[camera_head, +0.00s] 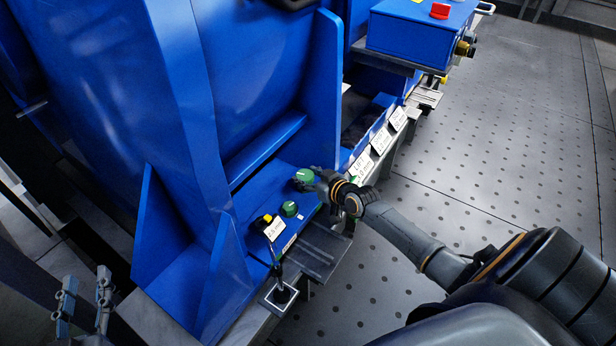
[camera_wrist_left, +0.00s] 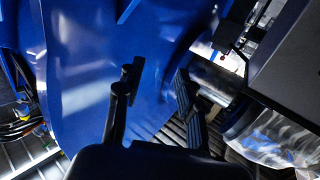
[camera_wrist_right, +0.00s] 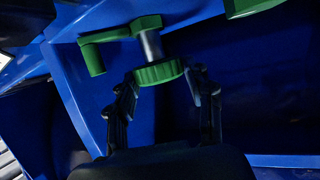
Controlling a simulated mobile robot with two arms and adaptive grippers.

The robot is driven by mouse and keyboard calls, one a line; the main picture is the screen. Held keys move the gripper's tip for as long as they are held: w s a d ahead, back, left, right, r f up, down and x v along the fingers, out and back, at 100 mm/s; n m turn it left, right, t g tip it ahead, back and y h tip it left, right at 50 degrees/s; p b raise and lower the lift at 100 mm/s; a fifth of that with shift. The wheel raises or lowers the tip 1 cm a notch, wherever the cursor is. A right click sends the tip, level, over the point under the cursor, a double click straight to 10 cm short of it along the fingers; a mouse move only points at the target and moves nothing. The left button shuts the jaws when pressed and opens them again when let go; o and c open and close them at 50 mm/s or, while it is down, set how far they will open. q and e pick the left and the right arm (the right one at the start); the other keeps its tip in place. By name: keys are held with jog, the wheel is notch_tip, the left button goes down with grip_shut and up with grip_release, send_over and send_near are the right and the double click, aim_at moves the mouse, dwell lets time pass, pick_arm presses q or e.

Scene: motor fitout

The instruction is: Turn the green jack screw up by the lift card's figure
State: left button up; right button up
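In the right wrist view a green jack screw hangs from above. It has a green hex head with a crank handle (camera_wrist_right: 100,45), a grey shaft (camera_wrist_right: 152,44) and a green ribbed disc (camera_wrist_right: 158,73). My right gripper (camera_wrist_right: 163,76) has its fingers apart on either side of the disc; it looks open, and contact is unclear. In the head view this gripper (camera_head: 322,184) is beside a green knob (camera_head: 304,175) on the blue base. A white card (camera_head: 275,228) stands near another green knob (camera_head: 290,208); its print is unreadable. My left gripper (camera_head: 84,300) is open and empty, lower left.
A gauge stand (camera_head: 281,293) stands at the front edge. A yellow-and-black knob (camera_head: 264,221) is by the card. More white cards (camera_head: 381,140) line the rail. A blue box (camera_head: 420,30) with a red switch is at the back. The dotted floor (camera_head: 500,130) at right is clear.

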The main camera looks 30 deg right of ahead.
jog(key=c, duration=0.3)
jog(key=p, duration=0.1)
jog(key=r+m+h+p, duration=0.1)
jog(key=p, duration=0.1)
jog(key=shift+w+d, duration=0.15)
jog(key=shift+d, duration=0.1)
jog(key=m+h+p, duration=0.1)
jog(key=p, duration=0.2)
jog(key=shift+w+r+p, duration=0.1)
jog(key=shift+r+p, duration=0.1)
jog(key=shift+p, duration=0.1)
jog(key=shift+a+f+m+h+p, duration=0.15)
jog(key=shift+m+h+p, duration=0.35)
jog(key=shift+h+p, duration=0.5)
jog(key=shift+f+p, duration=0.25)
jog(key=shift+p, duration=0.05)
pick_arm(q)
jog(key=s+a+f+g+y, duration=0.2)
jog(key=s+a+f+g, duration=0.1)
jog(key=s+f+g, duration=0.4)
jog(key=s+a+f+g+y, duration=0.1)
jog(key=s+a+f+g, duration=0.2)
jog(key=s+f+g, duration=0.4)
notch_tip(320, 180, down, 6)
jog(key=shift+s+a+f+n+y, duration=0.15)
jog(key=shift+s+f+n+y, duration=0.1)
jog(key=shift+s+n+y, duration=0.2)
